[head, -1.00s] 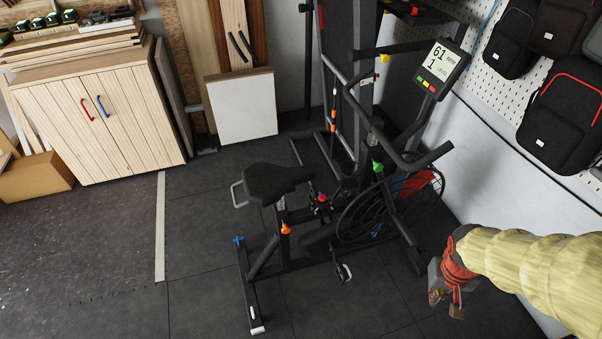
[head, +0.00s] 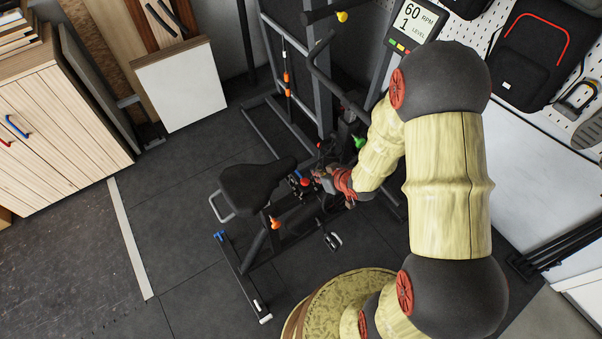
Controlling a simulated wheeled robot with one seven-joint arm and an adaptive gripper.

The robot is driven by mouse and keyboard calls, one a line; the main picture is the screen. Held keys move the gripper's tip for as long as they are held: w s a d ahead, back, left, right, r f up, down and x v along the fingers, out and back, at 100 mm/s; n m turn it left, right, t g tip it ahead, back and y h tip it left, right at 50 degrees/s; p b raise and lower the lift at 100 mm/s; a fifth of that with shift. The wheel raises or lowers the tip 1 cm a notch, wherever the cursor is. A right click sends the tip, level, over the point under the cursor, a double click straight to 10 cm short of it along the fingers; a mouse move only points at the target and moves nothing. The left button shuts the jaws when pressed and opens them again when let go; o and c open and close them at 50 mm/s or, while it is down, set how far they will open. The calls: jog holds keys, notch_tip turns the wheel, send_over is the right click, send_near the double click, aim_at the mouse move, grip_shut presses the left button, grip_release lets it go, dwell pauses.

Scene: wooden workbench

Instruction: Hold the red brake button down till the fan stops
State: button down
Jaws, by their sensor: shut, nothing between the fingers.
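A small red button (head: 305,183) sits on the frame of a black exercise bike, just right of the saddle (head: 258,186). My gripper (head: 318,178) reaches in from the right, shut and empty, its tips close beside the button. I cannot tell whether they touch it or whether it is pressed. The fan wheel is almost wholly hidden behind my arm and gripper, so its motion cannot be seen. The bike's display (head: 416,20) reads 60 RPM, level 1.
A green knob (head: 360,142) and a handlebar (head: 322,70) are close to my forearm. An orange knob (head: 275,223) and a pedal (head: 332,240) are below. A cabinet (head: 65,120) and a white panel (head: 182,86) stand left. The floor at lower left is clear.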

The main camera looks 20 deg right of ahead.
jog(key=shift+w+r, duration=0.1)
jog(key=shift+w, duration=0.05)
jog(key=b, duration=0.4)
send_over(306, 181)
jog(key=f, duration=0.7)
jog(key=shift+s+f, duration=0.15)
jog(key=shift+s, duration=0.05)
notch_tip(306, 181, down, 2)
jog(key=shift+w+f+b, duration=0.1)
jog(key=shift+f+b, duration=0.1)
jog(key=shift+b, duration=0.25)
jog(key=shift+f+b, duration=0.3)
jog(key=shift+f, duration=0.45)
